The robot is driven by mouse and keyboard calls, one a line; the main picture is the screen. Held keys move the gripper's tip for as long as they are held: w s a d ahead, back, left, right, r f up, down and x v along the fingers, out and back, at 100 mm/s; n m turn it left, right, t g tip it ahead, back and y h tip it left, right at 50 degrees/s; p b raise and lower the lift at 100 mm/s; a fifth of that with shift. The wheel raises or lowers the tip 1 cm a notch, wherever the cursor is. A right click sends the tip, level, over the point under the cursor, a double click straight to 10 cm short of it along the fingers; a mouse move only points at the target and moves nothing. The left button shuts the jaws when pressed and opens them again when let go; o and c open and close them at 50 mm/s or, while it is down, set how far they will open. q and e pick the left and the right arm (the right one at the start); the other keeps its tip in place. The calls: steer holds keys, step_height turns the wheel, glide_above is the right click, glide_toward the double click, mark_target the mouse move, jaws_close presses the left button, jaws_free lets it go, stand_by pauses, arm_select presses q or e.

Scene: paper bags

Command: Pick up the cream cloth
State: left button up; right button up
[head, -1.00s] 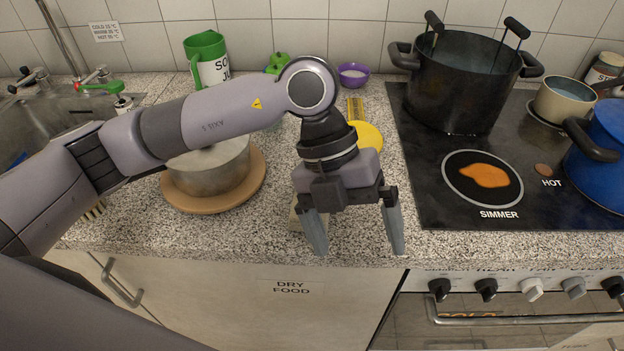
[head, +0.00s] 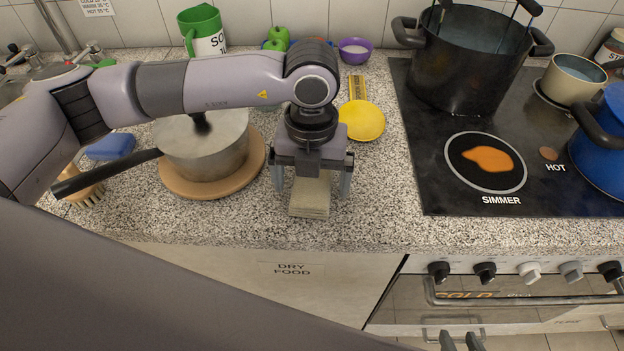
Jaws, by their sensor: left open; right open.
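The cream cloth (head: 310,197) lies folded on the speckled counter, near its front edge, left of the stove. My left gripper (head: 312,186) is over it, pointing down, open, with one finger to each side of the cloth. The fingers look apart from the cloth; the gripper body hides the cloth's back part. The tips of my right gripper (head: 460,341) show at the bottom edge of the head view, in front of the oven, open and away from the cloth.
A lidded pot (head: 205,150) on a round wooden board (head: 176,188) stands close left of my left gripper. A yellow spoon rest (head: 363,121) lies behind right. The black stove (head: 440,195) is to the right. Bare counter lies between cloth and stove.

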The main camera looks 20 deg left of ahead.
mark_target(311, 183)
arm_select(q)
steer(key=c, duration=1.1)
steer(key=shift+r, duration=0.15)
step_height(311, 183, up, 20)
steer(key=shift+f+b, duration=0.15)
steer(key=shift+b, duration=0.6)
